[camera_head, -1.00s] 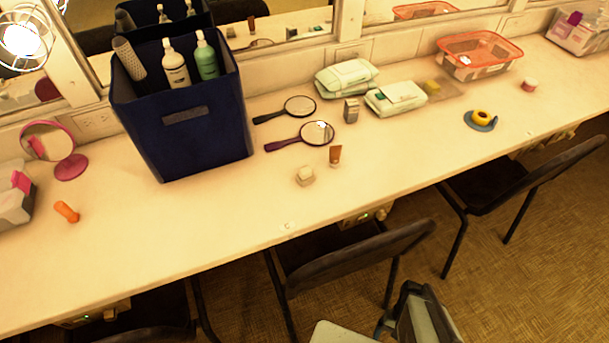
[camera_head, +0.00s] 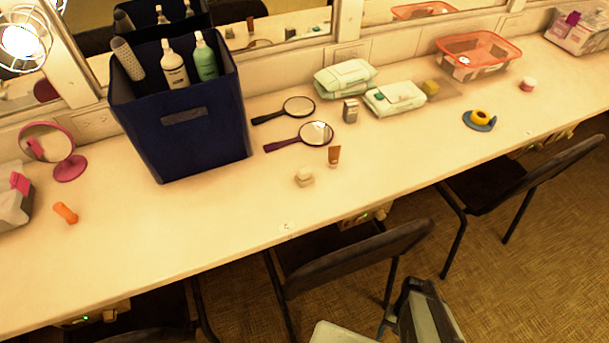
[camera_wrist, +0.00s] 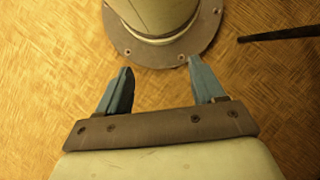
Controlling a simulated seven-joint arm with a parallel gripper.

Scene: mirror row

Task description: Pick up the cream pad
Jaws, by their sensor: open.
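A small cream block (camera_head: 304,177), which looks like the cream pad, sits on the pale counter (camera_head: 235,215) near its middle, in front of two hand mirrors. It stands clear of its neighbours in the head view. My gripper shows in the wrist view (camera_wrist: 160,70), with its two blue-grey fingers apart and nothing between them. It is over the floor with my own round base below it, and the pad is not in the wrist view. Part of my arm shows at the bottom of the head view, in front of the counter and away from the pad.
A small brown tube (camera_head: 334,156) stands just right of the pad. A dark purple hand mirror (camera_head: 316,133) lies behind it. A tall navy bin (camera_head: 182,125) with bottles stands to the left. Dark chairs (camera_head: 350,262) line the front edge. The counter in front of the pad is clear.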

